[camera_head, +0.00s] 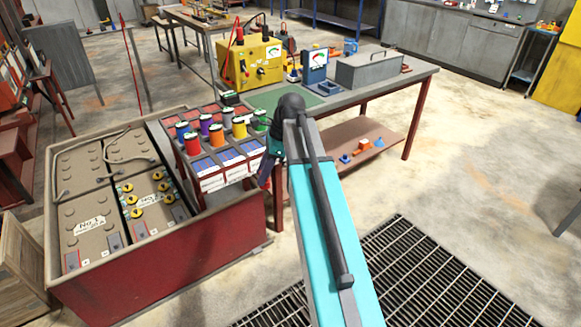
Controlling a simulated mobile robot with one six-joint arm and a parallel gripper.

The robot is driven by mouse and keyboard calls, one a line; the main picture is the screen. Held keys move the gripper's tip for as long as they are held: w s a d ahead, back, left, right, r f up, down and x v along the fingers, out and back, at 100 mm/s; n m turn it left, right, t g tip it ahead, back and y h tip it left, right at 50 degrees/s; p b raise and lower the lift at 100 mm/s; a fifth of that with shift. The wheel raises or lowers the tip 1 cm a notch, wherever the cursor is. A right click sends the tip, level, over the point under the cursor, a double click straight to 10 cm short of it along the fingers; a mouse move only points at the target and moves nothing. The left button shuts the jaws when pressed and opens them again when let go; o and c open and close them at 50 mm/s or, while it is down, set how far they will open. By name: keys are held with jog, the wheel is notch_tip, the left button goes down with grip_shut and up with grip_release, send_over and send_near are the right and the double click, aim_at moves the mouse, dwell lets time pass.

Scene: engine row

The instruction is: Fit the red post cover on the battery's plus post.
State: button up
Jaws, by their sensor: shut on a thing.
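My gripper (266,177) points down at the right end of the rack of coloured spools. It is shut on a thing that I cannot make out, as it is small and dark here. I cannot pick out the red post cover for certain.
The spool rack (213,183) stands between my gripper and the batteries, at the crate's far right. The crate's rim (190,228) stands up around the batteries. Behind is a bench (385,82) with a yellow instrument (252,62). The floor at the right is open, with a grate (400,275).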

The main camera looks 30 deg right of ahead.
jog(key=w+a+n+g, duration=0.1)
jog(key=a+n+g, duration=0.3)
jog(key=a+n, duration=0.6)
jog(key=a+f, duration=0.1)
jog(key=a, duration=0.4)
jog(key=shift+n, duration=0.4)
jog(key=shift+s+a+r+n+g, duration=0.15)
jog(key=shift+s+n+g, duration=0.15)
jog(key=shift+n, duration=0.6)
jog(key=shift+h, duration=0.3)
